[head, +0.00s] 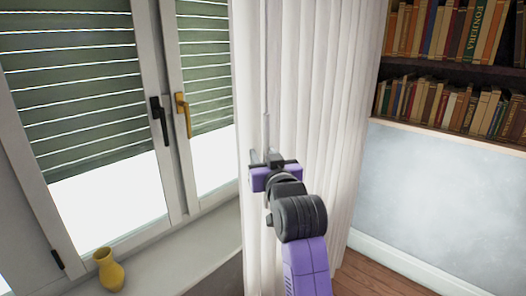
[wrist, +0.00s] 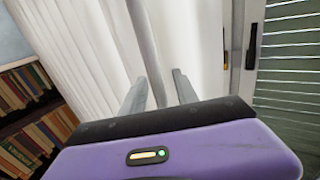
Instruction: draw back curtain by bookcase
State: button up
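The white pleated curtain (head: 335,90) hangs from the top of the head view to low in the picture, between the window and the bookcase. It also fills the upper left of the wrist view (wrist: 75,55). A thin pale rod (head: 264,60) hangs upright along the curtain's window-side edge. My gripper (head: 263,153) is in front of this edge at the rod's lower part. In the wrist view, my two grey fingers (wrist: 159,88) stand apart, with the rod (wrist: 146,40) showing between them and a gap on its right. Whether the rod touches the left finger is unclear.
The bookcase (head: 450,72) with rows of books is at the right. The window (head: 85,110) with half-lowered blinds, a black handle (head: 159,120) and a gold handle (head: 184,114) is at the left. A yellow vase (head: 108,270) stands on the sill (head: 175,262).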

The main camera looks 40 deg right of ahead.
jog(key=shift+w+d, duration=0.25)
jog(key=shift+w, duration=0.15)
jog(key=shift+c, duration=0.5)
grip_shut()
dwell(0.7)
